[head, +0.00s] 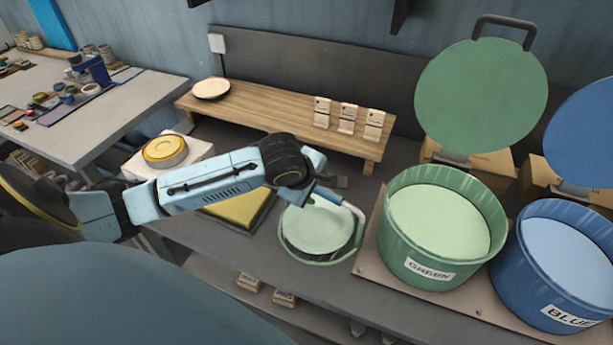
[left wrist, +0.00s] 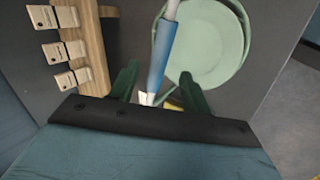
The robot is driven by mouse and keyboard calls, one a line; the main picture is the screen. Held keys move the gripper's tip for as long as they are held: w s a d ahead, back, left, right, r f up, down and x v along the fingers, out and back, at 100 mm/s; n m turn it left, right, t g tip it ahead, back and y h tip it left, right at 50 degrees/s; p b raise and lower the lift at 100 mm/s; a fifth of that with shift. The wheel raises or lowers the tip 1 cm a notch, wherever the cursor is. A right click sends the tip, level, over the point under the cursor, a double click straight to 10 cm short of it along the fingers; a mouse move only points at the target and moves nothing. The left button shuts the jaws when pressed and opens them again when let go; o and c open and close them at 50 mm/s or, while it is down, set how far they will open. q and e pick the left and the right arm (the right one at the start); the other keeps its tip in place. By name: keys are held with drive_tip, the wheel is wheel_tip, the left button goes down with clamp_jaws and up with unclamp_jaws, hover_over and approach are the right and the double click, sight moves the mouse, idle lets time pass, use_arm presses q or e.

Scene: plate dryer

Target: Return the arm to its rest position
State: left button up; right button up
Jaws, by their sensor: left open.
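My left arm reaches in from the left in the head view. Its gripper (head: 326,187) is over the far edge of a pale green plate (head: 316,226), which sits in a round green holder (head: 291,250) on the bench. In the left wrist view my left gripper (left wrist: 158,82) has its dark fingers apart. A blue and white stick (left wrist: 160,52) shows between them; I cannot tell whether they touch it. The stick (head: 350,208) also shows beside the plate in the head view. The plate (left wrist: 207,45) is beyond the fingers in the wrist view. My right gripper is not in view.
A green bin (head: 428,258) and a blue bin (head: 540,290) stand open at the right. A wooden shelf (head: 262,118) holds a small plate (head: 211,88) and several cards. A yellow pad (head: 238,209) lies under my arm. A side table (head: 130,118) is at left.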

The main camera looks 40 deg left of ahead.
use_arm(q)
drive_tip(key=v, duration=0.7)
drive_tip(key=s+d+f+m+g, duration=0.2)
drive_tip(key=s+d+f+m, duration=0.25)
drive_tip(key=s+m, duration=0.55)
drive_tip(key=s+d+f+m+g, duration=0.1)
drive_tip(key=s+d+f+m, duration=0.2)
drive_tip(key=s+f+m, duration=0.5)
drive_tip(key=s+f+m+g+b, duration=0.1)
drive_tip(key=s+f+b, duration=0.15)
drive_tip(key=f, duration=1.25)
drive_tip(key=s+f+m+b, duration=0.1)
drive_tip(key=f+b, duration=0.2)
drive_tip(key=f, duration=1.2)
drive_tip(key=s+a+f+g+b, duration=0.1)
drive_tip(key=s+a+f+b, duration=0.2)
drive_tip(key=s+f, duration=1.2)
wheel_tip(320, 180, down, 3)
drive_tip(key=shift+s+a+f+m+g+b, duration=0.15)
drive_tip(key=shift+s+m+g+b, duration=0.2)
drive_tip(key=shift+b, duration=0.5)
